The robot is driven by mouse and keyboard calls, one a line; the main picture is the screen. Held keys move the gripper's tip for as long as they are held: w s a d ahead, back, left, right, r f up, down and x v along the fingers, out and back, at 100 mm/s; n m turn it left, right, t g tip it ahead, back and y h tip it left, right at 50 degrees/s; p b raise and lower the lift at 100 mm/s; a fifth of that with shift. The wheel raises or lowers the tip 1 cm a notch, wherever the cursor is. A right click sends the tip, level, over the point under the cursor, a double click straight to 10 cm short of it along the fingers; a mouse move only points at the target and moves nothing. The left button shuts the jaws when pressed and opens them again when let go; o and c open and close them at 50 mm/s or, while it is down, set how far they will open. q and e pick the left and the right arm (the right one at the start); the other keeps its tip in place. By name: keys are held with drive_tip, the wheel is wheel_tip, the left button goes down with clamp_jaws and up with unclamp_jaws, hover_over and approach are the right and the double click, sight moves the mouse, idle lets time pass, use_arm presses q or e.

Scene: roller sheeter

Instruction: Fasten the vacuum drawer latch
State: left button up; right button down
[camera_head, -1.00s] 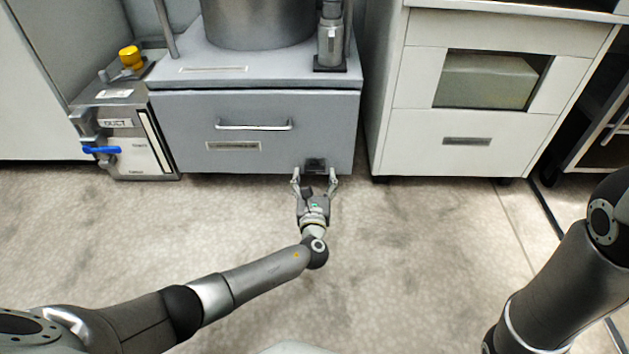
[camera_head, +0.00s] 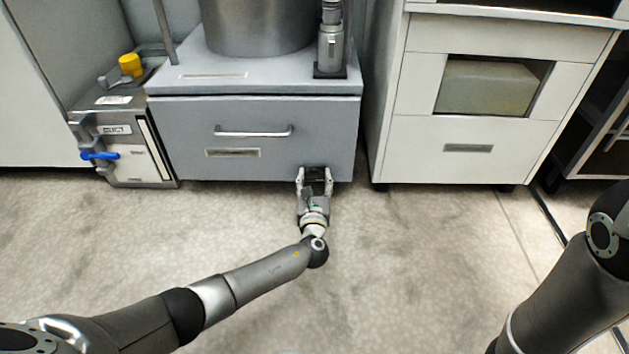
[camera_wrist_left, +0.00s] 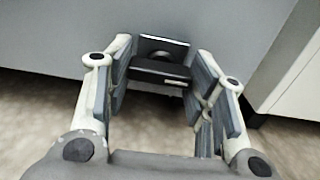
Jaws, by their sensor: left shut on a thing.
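The grey vacuum drawer (camera_head: 290,154) is closed in its cabinet, with a bar handle (camera_head: 253,132) on its front. The small black drawer latch (camera_wrist_left: 160,67) sits low on the drawer's right side; in the head view it is mostly hidden between my fingers. My left gripper (camera_head: 315,177) is at the latch from the front, its fingers shut on it, one on each side. In the left wrist view, a dark upright plate and a black block show between the finger pads. Whether the latch is fastened I cannot tell. My right gripper is out of view.
A metal box with a blue lever (camera_head: 100,156) and a yellow knob (camera_head: 130,65) stands left of the drawer. A white cabinet (camera_head: 455,165) stands right, across a narrow gap. A large metal drum (camera_head: 258,25) sits on top. The floor in front is clear.

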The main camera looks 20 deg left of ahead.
use_arm(q)
drive_tip(key=shift+n, duration=0.3)
drive_tip(key=n, duration=1.2)
drive_tip(key=shift+n, duration=0.3)
drive_tip(key=n, duration=0.4)
drive_tip(key=shift+n, duration=0.3)
drive_tip(key=o, duration=1)
